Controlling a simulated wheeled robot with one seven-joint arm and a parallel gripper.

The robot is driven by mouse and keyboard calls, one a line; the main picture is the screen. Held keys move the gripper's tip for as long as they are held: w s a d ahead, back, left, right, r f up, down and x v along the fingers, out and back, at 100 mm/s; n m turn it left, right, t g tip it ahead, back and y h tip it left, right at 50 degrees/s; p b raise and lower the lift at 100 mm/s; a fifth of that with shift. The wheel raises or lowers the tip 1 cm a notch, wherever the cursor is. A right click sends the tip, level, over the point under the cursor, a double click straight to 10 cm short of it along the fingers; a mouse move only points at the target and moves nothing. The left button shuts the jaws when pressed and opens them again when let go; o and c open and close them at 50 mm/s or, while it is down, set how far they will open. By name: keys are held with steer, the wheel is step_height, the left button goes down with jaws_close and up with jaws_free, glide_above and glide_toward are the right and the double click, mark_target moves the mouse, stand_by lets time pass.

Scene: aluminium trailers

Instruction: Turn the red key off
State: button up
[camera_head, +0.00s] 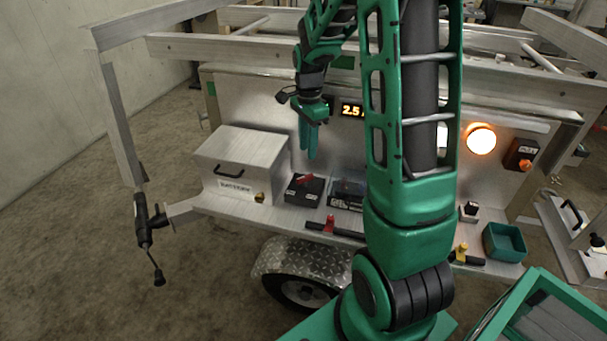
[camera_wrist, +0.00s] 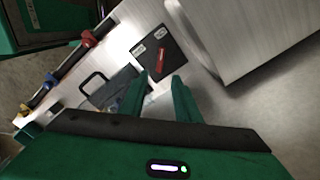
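The red key (camera_head: 305,178) sits on top of a black switch box (camera_head: 304,191) on the trailer's metal shelf, right of a silver box. In the wrist view the red key (camera_wrist: 160,54) lies across the black box's face (camera_wrist: 174,48), between two small white labels. I cannot read the labels. My gripper (camera_head: 312,155) hangs above and behind the black box with its fingers pointing down. In the wrist view my gripper (camera_wrist: 159,78) has its two green fingers apart with nothing between them. The key shows just beyond the fingertips, apart from them.
A silver box (camera_head: 240,150) with a black handle stands left of the switch box. An orange lamp (camera_head: 480,140) is lit on the panel, and a display (camera_head: 352,110) reads about 2.5. A green bin (camera_head: 504,242) stands at the right.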

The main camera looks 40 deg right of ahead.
mark_target(307, 176)
step_height(307, 176, down, 11)
steer(key=shift+r, duration=0.2)
stand_by(0.3)
